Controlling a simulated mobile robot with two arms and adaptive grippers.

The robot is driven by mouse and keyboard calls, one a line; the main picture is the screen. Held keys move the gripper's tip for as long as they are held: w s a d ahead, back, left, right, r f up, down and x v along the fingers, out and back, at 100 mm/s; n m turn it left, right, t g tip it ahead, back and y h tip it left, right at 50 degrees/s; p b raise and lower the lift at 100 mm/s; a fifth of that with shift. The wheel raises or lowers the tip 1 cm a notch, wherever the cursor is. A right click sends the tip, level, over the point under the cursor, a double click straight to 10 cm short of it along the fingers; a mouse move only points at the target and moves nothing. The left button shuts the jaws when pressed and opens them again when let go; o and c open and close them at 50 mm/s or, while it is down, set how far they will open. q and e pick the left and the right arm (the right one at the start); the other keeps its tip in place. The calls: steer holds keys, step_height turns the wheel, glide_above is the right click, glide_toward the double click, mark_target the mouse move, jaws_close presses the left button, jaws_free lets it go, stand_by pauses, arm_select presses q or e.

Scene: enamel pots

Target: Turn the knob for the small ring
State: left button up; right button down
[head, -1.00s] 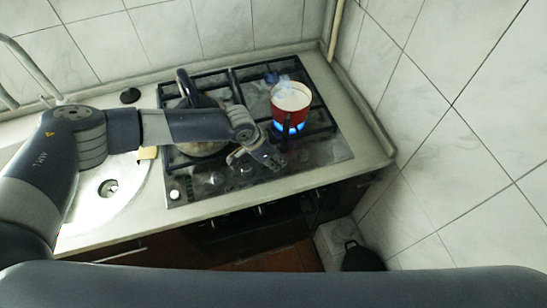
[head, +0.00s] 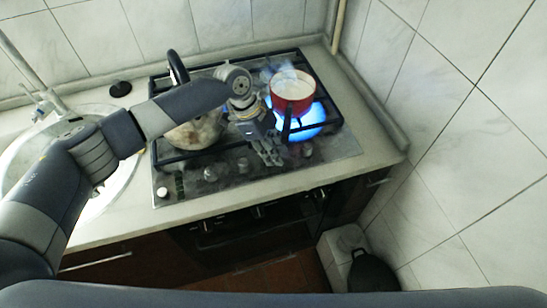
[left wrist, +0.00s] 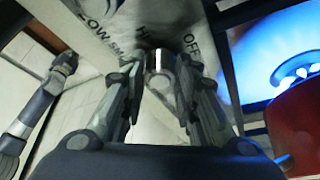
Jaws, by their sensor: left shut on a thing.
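My left gripper (head: 272,152) is at the front right of the gas hob (head: 335,155), in front of the red pot. In the left wrist view its fingers (left wrist: 160,72) are shut on a shiny metal knob (left wrist: 160,58). The panel around the knob bears the words LOW, HI and OFF. A wide blue flame (head: 313,122) burns below and in front of the red pot (head: 292,97), and a bright blue glow (left wrist: 275,58) also shows in the left wrist view. In the head view the gripper hides the held knob. My right gripper is out of view.
Other knobs (head: 211,174) line the hob's front edge. A pot with a raised dark handle (head: 195,133) stands on the left grate, partly behind my left arm. The sink (head: 113,190) is at the left. A tiled wall (head: 450,140) bounds the right side.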

arm_select(q)
steer(key=m+b, duration=0.1)
steer(key=m+g+b, duration=0.1)
steer(key=m, duration=0.1)
steer(key=shift+w+d+f+b, duration=0.1)
steer(key=shift+w+f+b, duration=0.05)
steer(key=shift+b, duration=0.25)
steer(key=shift+m+g+y+b, duration=0.35)
steer(key=shift+m+b, duration=0.35)
steer(key=shift+m, duration=0.3)
steer(key=o, duration=1)
steer(key=shift+r, duration=0.2)
steer(key=shift+w+r, duration=0.1)
steer(key=shift+r, duration=0.1)
steer(key=v, duration=1.1)
steer(key=shift+r, duration=0.25)
